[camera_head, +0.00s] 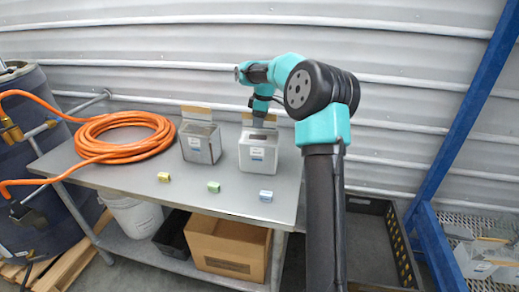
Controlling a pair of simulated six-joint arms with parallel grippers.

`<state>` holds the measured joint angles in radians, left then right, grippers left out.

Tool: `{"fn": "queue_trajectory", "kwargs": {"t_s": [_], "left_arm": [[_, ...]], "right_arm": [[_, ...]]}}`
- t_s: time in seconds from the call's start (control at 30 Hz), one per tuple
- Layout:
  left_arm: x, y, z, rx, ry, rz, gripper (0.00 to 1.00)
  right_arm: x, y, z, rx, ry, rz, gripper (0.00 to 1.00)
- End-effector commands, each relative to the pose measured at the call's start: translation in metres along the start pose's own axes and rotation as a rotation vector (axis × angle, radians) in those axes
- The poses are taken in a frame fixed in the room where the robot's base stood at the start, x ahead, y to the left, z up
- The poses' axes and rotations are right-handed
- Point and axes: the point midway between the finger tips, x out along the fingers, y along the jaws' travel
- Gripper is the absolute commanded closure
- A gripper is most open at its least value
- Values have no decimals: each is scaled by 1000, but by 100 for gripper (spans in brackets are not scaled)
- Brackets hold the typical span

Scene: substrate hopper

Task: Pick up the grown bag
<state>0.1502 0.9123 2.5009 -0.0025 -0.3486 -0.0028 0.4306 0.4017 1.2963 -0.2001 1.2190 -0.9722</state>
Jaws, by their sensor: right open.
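Two block-shaped bags with tan top flaps and white labels stand upright at the back of the metal table. The left bag (200,146) is darker grey. The right bag (258,155) is paler, with a dark patch on top; I cannot tell for sure which one is the grown bag. My right gripper (259,124) is open and points down at the top of the right bag, by its tan flap. The fingertips are small and partly hidden, so I cannot tell whether they touch the flap. My left gripper is not in view.
On the table (125,178) lie an orange hose coil (125,137) and small yellow (164,177), green (214,187) and blue (266,196) blocks. A cardboard box (228,250) sits on the lower shelf. A black crate (372,245) and blue post (462,110) stand right.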

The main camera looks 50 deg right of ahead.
Motion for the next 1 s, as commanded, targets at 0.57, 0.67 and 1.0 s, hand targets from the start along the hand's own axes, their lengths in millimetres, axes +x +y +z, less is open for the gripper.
{"fn": "queue_trajectory", "kwargs": {"t_s": [0.57,0.67,1.0], "left_arm": [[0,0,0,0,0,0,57],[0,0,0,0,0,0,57],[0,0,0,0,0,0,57]], "right_arm": [[4,0,1,0,-1,-1,56],[5,0,1,0,-1,-1,59],[5,0,1,0,0,-1,91]]}}
